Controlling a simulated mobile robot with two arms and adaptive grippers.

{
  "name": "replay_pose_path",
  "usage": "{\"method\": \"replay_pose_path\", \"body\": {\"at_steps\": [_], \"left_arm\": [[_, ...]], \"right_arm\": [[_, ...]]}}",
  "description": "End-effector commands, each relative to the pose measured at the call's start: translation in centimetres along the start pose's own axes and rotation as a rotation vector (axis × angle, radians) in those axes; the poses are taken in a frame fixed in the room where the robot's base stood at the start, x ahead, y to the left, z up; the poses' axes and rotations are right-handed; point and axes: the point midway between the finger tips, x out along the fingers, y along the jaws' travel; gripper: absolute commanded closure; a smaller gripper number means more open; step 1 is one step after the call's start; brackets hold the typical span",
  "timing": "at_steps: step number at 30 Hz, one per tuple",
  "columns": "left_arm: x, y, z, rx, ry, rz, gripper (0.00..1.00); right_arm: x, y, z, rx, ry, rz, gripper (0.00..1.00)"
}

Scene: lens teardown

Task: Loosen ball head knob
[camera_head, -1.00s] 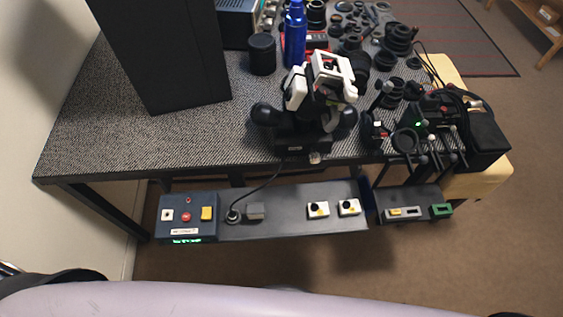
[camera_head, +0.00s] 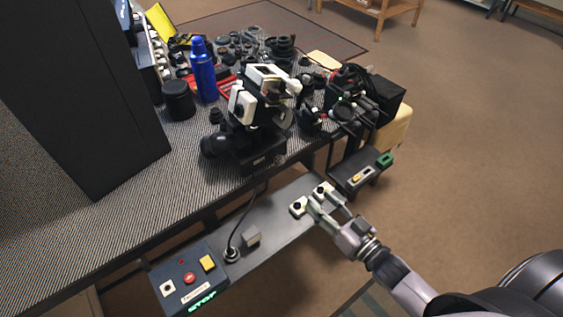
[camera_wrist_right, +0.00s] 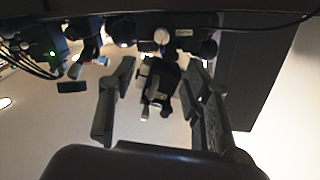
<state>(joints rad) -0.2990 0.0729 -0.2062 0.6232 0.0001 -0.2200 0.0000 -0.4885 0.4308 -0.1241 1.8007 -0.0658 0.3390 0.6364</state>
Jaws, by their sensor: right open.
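A black-and-white instrument (camera_head: 257,110) stands on the near part of the table, with a black rounded part at its lower left. I cannot tell for certain which part is the ball head knob. A pale round knob (camera_wrist_right: 161,36) shows in the right wrist view, at the dark edge beyond the fingertips. My right gripper (camera_head: 324,203) is open, in front of the table by the grey shelf, over or beside two white boxes with black knobs (camera_head: 298,207). In the wrist view nothing touches its fingers (camera_wrist_right: 160,72). My left gripper is out of view.
The grey shelf (camera_head: 275,222) carries a control box (camera_head: 188,277) with a red button and a yellow switch. A tall black panel (camera_head: 85,90) stands at the left. A blue bottle (camera_head: 203,72) and many lens parts fill the table's back. Floor at right is open.

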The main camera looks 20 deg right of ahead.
Motion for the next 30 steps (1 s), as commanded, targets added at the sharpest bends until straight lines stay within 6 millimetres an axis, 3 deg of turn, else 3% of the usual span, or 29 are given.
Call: {"method": "replay_pose_path", "body": {"at_steps": [5, 21, 30], "left_arm": [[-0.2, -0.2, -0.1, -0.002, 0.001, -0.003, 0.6], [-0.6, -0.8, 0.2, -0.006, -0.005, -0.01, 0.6], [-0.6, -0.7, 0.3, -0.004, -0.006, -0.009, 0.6]], "right_arm": [[2.2, -0.2, -0.5, 0.001, 0.012, -0.007, 0.55], [13.7, -0.2, -0.5, -0.001, 0.008, -0.004, 0.55], [17.0, -0.2, -0.3, 0.0, 0.005, -0.004, 0.55]]}}
